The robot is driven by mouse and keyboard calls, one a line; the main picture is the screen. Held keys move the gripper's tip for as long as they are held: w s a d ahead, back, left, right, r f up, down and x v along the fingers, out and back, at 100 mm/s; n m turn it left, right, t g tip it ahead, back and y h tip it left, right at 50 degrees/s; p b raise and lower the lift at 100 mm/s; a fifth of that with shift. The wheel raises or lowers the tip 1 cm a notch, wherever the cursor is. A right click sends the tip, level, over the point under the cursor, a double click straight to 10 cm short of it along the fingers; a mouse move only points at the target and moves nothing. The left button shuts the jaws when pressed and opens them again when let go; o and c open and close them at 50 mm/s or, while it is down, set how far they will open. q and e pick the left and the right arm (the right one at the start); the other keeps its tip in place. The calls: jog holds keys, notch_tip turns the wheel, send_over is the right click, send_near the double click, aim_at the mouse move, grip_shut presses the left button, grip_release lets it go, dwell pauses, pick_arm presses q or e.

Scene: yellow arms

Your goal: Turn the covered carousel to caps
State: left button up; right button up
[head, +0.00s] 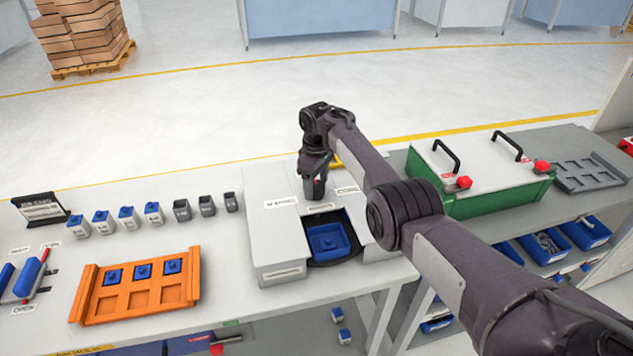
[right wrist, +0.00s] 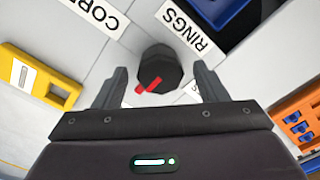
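The covered carousel (head: 278,240) is a white housing with a front window. A blue tray (head: 327,240) with a small blue piece shows in that window. A dark knob (right wrist: 160,68) with a red pointer (right wrist: 149,84) stands on its top. My right gripper (head: 316,188) is over the knob. In the right wrist view its fingers (right wrist: 158,88) are apart on either side of the knob, with visible gaps. A label reading RINGS (right wrist: 185,25) and a partly cut-off label (right wrist: 93,12) lie near the knob. I cannot read a caps label. My left gripper is not in view.
An orange rack (head: 140,296) with blue pieces lies left of the carousel. Several small blue and grey containers (head: 128,217) stand in a row behind it. A green box (head: 490,190) with a white lid and black handles is at the right, beyond my right arm.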

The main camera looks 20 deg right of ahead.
notch_tip(320, 180, up, 8)
jog(key=p, duration=0.7)
jog(key=shift+p, duration=0.35)
jog(key=shift+f, duration=0.15)
jog(key=shift+s, duration=0.1)
